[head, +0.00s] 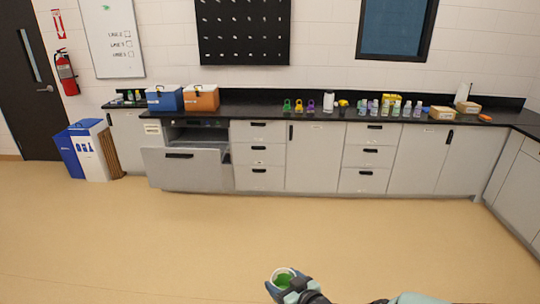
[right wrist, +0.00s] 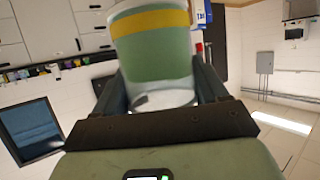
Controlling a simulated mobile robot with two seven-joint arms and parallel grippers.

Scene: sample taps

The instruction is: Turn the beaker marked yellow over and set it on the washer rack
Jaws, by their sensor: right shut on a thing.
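The beaker (head: 284,279) is at the bottom of the head view, its round end facing up with green showing inside a pale rim. In the right wrist view the beaker (right wrist: 155,58) is pale and see-through with a yellow band and green behind its wall. My right gripper (right wrist: 157,88) is shut on it, one finger on each side; in the head view the gripper (head: 296,288) holds it above the floor. The washer (head: 185,166) is under the counter at left, its front open. I cannot make out its rack clearly. My left gripper is not in view.
A wide stretch of bare floor (head: 200,235) lies between me and the cabinets. The black counter (head: 250,110) carries a blue box (head: 165,98), an orange box (head: 201,98) and several bottles (head: 390,107). Blue and white bins (head: 90,150) stand left of the washer.

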